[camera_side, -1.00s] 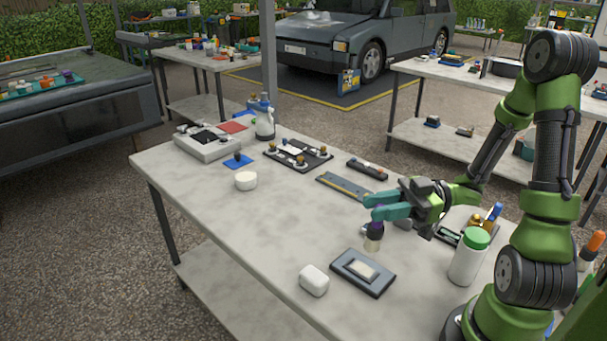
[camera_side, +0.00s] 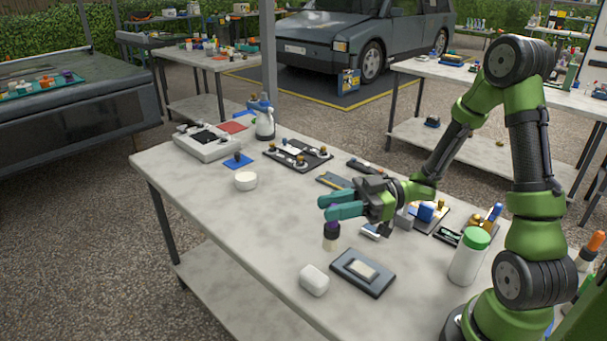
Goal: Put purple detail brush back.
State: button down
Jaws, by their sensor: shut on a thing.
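The purple detail brush (camera_side: 332,231) has a purple top, a dark band and a pale lower end, and it points downward. My gripper (camera_side: 341,206), with teal fingers, is shut on its top. The fingers hide the upper part of the brush. The brush is over the front middle of the table, left of the grey framed pad; I cannot tell its exact height. A black tray (camera_side: 323,158) with several small tan-topped pieces lies farther back on the table.
A white round tub (camera_side: 246,181) and a white rounded box (camera_side: 314,280) stand near the brush. A grey framed pad (camera_side: 363,272) and a green-capped bottle (camera_side: 469,257) are to the right. The table's left front is clear.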

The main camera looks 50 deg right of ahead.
jog(key=w+a+f+m+t+h, duration=0.1)
jog(key=w+a+m+t+h, duration=0.2)
jog(key=w, duration=0.7)
jog(key=w+a+f+m+t+h, duration=0.1)
jog(key=w+a+m+t+h, duration=0.15)
jog(key=w, duration=0.75)
jog(key=w+d+f+m+t+h, duration=0.1)
jog(key=w+f+m+h, duration=0.1)
jog(key=w, duration=0.8)
jog(key=w+d+f+m+t+h, duration=0.1)
jog(key=w+d+f+t+h, duration=0.1)
jog(key=w, duration=0.9)
jog(key=shift+f+m+h, duration=0.35)
jog(key=shift+f, duration=0.4)
jog(key=shift+d+f, duration=0.1)
jog(key=shift+f, duration=0.05)
jog(key=c, duration=0.9)
grip_release()
